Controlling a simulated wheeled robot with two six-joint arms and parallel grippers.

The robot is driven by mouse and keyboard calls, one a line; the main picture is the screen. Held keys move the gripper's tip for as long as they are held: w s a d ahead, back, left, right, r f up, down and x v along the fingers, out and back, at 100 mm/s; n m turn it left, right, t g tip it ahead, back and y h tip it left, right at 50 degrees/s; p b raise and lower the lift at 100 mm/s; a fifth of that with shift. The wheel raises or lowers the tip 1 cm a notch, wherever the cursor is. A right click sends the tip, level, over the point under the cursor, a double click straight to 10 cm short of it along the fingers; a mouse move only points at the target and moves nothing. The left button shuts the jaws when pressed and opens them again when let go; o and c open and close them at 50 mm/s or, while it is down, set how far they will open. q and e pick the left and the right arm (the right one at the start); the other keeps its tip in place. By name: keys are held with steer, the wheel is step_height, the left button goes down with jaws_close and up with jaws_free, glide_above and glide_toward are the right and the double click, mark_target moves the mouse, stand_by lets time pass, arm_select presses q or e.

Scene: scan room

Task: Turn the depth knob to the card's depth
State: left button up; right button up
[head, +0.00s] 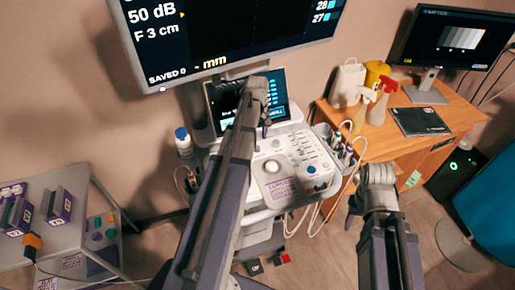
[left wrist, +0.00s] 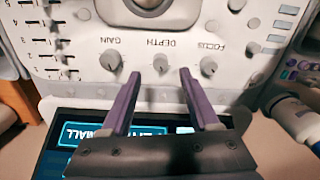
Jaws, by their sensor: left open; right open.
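The depth knob (left wrist: 160,64) is a small grey knob beside the label DEPTH, which reads upside down in the left wrist view. My left gripper (left wrist: 160,72) is open, its purple fingertips on either side of that knob, with gaps showing. Contact is not visible. The gain knob (left wrist: 110,60) and focus knob (left wrist: 208,66) lie outside the fingers. In the head view, my left gripper (head: 262,122) is over the upper console (head: 300,160) and hides the knobs. My right gripper (head: 374,178) is open and empty, right of the console. I cannot identify a depth card.
A large monitor (head: 240,50) shows 50 dB, F 3 cm and "- mm". The console's small screen (head: 278,85) is close behind my left gripper. A wooden desk (head: 455,95) with spray bottles (head: 380,100) stands right. A grey trolley (head: 70,265) stands left.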

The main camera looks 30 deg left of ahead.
mark_target(257, 147)
arm_select(q)
step_height(257, 147, down, 5)
steer(key=b, duration=0.4)
steer(key=shift+r, duration=0.1)
jaws_close()
stand_by(0.4)
